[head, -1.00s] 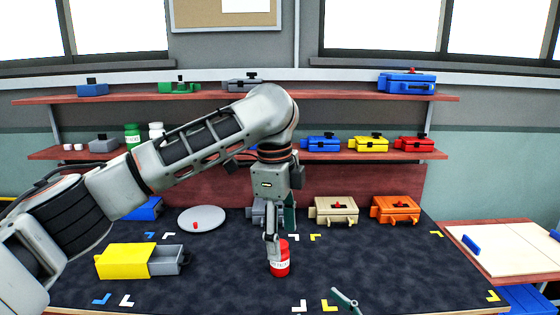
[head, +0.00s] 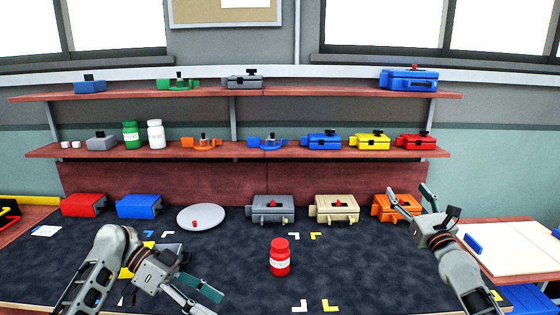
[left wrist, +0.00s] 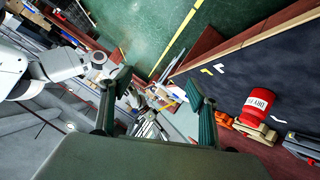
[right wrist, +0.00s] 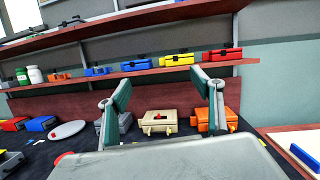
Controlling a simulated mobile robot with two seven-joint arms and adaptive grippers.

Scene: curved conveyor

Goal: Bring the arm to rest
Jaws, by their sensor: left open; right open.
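My left gripper (head: 198,297) is low at the left front of the table in the head view, its fingers pointing right. It is open and empty, and the left wrist view shows its two green pads (left wrist: 160,102) apart. My right gripper (head: 412,205) is at the right, in front of the orange box. It is open and empty, with its fingers apart in the right wrist view (right wrist: 165,95). A red bottle (head: 280,258) with a white label stands upright on the dark mat, apart from both grippers. It lies at the right of the left wrist view (left wrist: 255,108).
A yellow and grey box (head: 168,247) is partly hidden behind my left arm. A grey box (head: 268,208), a beige box (head: 337,207) and an orange box (head: 384,213) line the back, beside a grey plate (head: 212,222). Shelves above hold several boxes. The mat's middle is mostly clear.

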